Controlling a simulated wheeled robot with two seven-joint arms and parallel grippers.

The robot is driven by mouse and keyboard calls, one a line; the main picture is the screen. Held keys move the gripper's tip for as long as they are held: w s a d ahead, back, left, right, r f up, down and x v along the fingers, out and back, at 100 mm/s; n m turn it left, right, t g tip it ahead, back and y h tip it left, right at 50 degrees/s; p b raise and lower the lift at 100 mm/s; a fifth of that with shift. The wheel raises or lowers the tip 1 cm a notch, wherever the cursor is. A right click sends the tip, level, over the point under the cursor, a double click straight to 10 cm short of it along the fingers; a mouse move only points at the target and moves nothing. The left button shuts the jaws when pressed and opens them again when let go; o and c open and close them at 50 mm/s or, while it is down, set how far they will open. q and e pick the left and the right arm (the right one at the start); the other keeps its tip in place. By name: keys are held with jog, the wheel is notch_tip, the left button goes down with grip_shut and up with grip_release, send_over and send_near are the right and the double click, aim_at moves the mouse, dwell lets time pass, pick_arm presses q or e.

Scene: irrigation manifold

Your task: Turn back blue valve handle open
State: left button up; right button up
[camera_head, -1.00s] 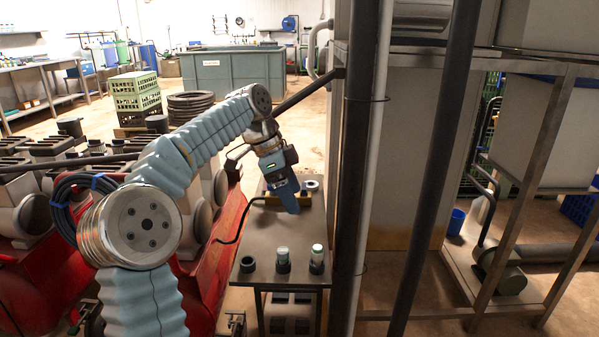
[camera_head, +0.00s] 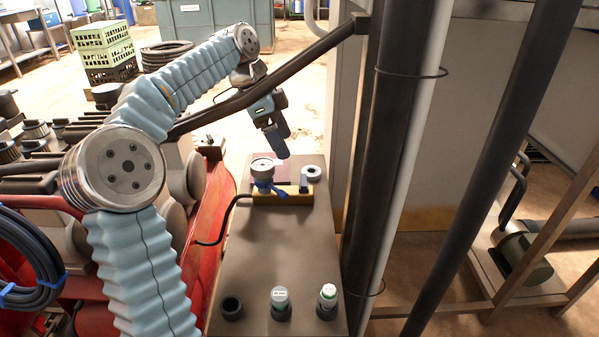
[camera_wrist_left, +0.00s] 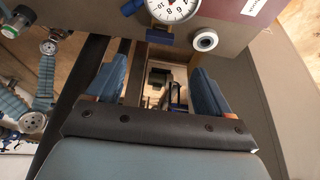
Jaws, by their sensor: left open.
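A brass-coloured manifold block (camera_head: 290,198) sits on the table, with a round white gauge (camera_head: 262,167) at its left. A dark blue valve handle (camera_head: 268,187) shows just in front of the gauge, and a paler blue piece (camera_head: 304,184) stands at the right of the block. My left gripper (camera_head: 279,143) is above and behind the manifold, apart from it. In the left wrist view this gripper (camera_wrist_left: 160,84) is open and empty between its blue fingers. The gauge (camera_wrist_left: 172,8) and blue parts (camera_wrist_left: 160,38) are at the top there. I cannot tell which blue part is the back handle.
A white ring fitting (camera_head: 312,172) is beside the manifold. Three dark holders, two with small bottles (camera_head: 280,298), stand along the table's (camera_head: 270,255) near edge. A dark post (camera_head: 390,150) rises close on the right. Red machinery (camera_head: 205,215) borders the left. The table's middle is clear.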

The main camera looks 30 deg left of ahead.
aim_at(303, 180)
pick_arm(q)
jog(key=b+x, duration=0.1)
jog(key=x, duration=1)
pick_arm(e)
jog(key=shift+w+d+f, duration=0.1)
jog(key=shift+d+f, duration=0.05)
jog(key=shift+f, duration=0.3)
jog(key=shift+w+d+f, duration=0.1)
jog(key=shift+d+f, duration=0.05)
jog(key=shift+f, duration=0.3)
pick_arm(q)
jog(key=shift+c, duration=0.2)
jog(key=c, duration=1)
